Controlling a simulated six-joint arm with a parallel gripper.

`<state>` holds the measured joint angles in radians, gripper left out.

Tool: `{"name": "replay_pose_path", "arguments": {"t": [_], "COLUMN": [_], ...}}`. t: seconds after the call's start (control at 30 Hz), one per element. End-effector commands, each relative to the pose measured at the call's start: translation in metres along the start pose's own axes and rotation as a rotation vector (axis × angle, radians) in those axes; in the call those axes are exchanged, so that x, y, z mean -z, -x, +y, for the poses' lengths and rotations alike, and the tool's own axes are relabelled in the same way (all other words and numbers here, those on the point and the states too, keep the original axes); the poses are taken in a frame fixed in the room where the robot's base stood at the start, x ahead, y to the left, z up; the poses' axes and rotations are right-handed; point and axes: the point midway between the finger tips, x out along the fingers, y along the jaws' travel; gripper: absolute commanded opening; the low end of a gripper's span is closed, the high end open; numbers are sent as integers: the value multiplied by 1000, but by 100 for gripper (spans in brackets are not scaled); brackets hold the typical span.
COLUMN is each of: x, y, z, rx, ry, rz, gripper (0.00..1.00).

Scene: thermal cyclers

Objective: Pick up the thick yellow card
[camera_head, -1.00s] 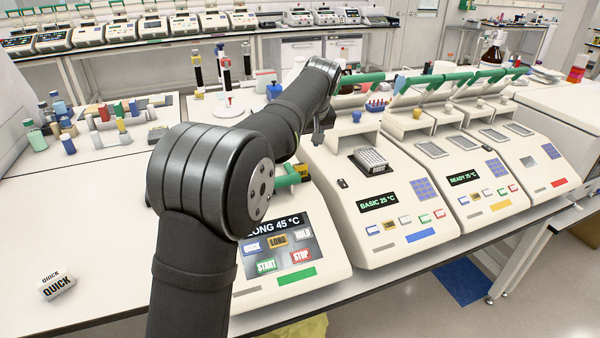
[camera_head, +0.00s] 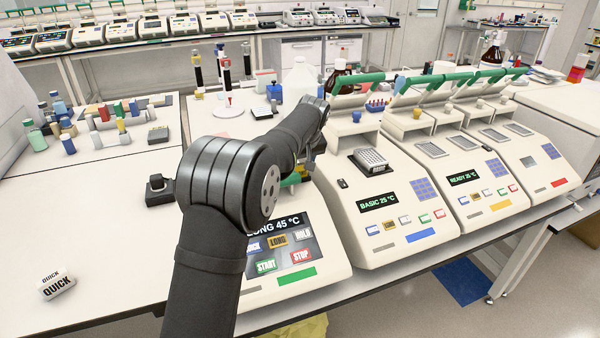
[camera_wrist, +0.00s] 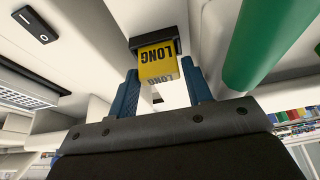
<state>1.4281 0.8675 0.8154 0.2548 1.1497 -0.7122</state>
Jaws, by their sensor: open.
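The thick yellow card (camera_wrist: 157,58), marked LONG, shows in the wrist view. Its upper end in the picture sits in a black holder (camera_wrist: 170,46) on a pale machine surface. The blue fingers of my gripper (camera_wrist: 160,74) are open, one on each side of the card's free end. Gaps remain visible beside the card, so I see no firm grip. In the head view my arm hides most of the gripper and the card. The thermal cycler reading LONG 45 °C (camera_head: 314,272) stands just under my arm.
A green bar (camera_wrist: 257,42) runs close to the right of the gripper in the wrist view. Several more cyclers (camera_head: 410,205) stand to the right. A white QUICK block (camera_head: 57,285) lies at the left front. A black base (camera_head: 158,191) stands left of my arm.

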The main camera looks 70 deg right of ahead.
Motion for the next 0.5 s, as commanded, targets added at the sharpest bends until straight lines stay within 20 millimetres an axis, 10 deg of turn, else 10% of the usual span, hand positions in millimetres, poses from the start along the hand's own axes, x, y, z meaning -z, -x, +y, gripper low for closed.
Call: {"name": "replay_pose_path", "arguments": {"t": [0.2,0.5], "x": [0,0], "y": [0,2], "z": [0,0], "rx": [0,0], "ry": [0,0], "rz": [0,0], "gripper": [18,17]}}
